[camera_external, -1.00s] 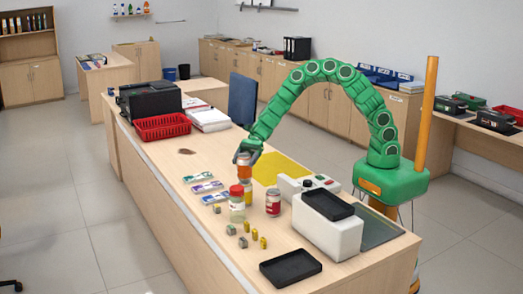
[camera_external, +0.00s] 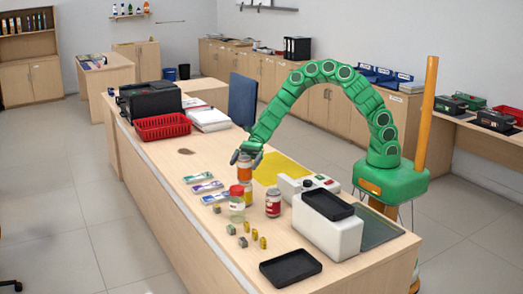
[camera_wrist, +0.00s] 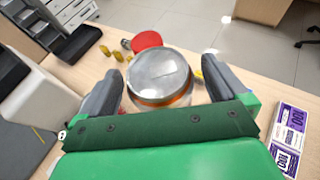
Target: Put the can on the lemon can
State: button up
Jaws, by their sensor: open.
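An orange can (camera_external: 245,173) stands upright under my gripper (camera_external: 247,158) in the external view. It appears to rest on a yellowish can (camera_external: 248,194), likely the lemon can, which is partly hidden behind a red-lidded jar. In the wrist view, the upper can's silver top (camera_wrist: 158,74) sits between the two dark fingers of my gripper (camera_wrist: 158,85). The fingers are spread, with a gap visible on both sides of the can. The lower can is hidden there.
The red-lidded jar (camera_external: 237,207) stands close in front, and a red can (camera_external: 273,204) stands to the right. Several small blocks (camera_external: 244,241), banknote bundles (camera_external: 202,187), a black tray (camera_external: 290,268) and a white machine (camera_external: 325,228) surround them. Bare counter lies at left.

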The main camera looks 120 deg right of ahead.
jog(key=v, duration=1.2)
jog(key=s+a+r+n+g, duration=0.3)
jog(key=s+a+n, duration=0.2)
jog(key=a, duration=0.4)
jog(key=s+a+r+n+g+y, duration=0.1)
jog(key=s+a+r+n+g, duration=0.25)
jog(key=a+n, duration=0.4)
jog(key=s+a+r+n+g, duration=0.25)
jog(key=s+a, duration=0.35)
jog(key=a, duration=0.4)
jog(key=s+a+n+g+h, duration=0.35)
jog(key=s+n, duration=0.35)
jog(key=s, duration=0.5)
jog(key=s+d+n+h, duration=0.2)
jog(key=s+d+n, duration=0.1)
jog(key=s, duration=0.4)
jog(key=s+d+n+h, duration=0.2)
jog(key=s+n+h, duration=0.1)
jog(key=s, duration=0.4)
jog(key=shift+s+d+n, duration=0.25)
jog(key=shift+d+n, duration=0.15)
